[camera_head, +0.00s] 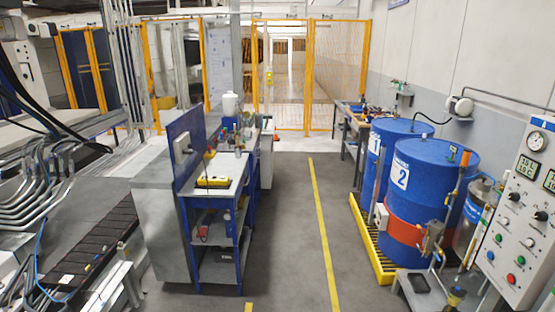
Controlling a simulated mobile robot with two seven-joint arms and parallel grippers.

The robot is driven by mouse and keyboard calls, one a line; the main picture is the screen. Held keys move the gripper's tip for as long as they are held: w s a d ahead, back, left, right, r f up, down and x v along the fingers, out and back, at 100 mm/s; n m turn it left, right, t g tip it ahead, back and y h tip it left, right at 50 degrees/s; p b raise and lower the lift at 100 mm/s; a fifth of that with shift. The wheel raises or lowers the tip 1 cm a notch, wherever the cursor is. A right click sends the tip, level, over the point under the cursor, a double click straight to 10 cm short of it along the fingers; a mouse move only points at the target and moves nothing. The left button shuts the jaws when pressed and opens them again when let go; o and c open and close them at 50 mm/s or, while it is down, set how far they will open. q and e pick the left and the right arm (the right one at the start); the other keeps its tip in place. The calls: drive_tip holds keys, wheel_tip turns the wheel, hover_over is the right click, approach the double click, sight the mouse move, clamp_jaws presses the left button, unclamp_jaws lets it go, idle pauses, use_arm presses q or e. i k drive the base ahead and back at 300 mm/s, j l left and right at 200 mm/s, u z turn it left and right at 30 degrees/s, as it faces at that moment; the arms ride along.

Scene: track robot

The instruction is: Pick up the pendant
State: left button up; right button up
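No gripper of mine shows in the head view. A yellow and black device (213,182), which looks like the pendant, lies on the top of the blue-framed workbench (224,166) left of centre. It lies near the bench's front end, beside an upright blue panel (186,150). It is too small to make out its details. Nothing is seen holding it.
A grey cabinet (158,225) stands left of the workbench. Blue drums (430,178) stand on a yellow-edged pallet (372,242) at right, near a control panel (518,220). The grey floor aisle (292,215) with a yellow line is clear. A yellow-framed mesh fence (335,65) closes the back.

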sight(217, 182)
drive_tip(key=i+u, duration=0.1)
drive_tip(key=i, duration=0.45)
drive_tip(key=i+l+u, duration=0.1)
drive_tip(key=i, duration=0.45)
drive_tip(key=i+l+u, duration=0.1)
drive_tip(key=i, duration=0.45)
drive_tip(key=i+l+u, duration=0.1)
drive_tip(key=i, duration=0.4)
drive_tip(key=l, duration=0.1)
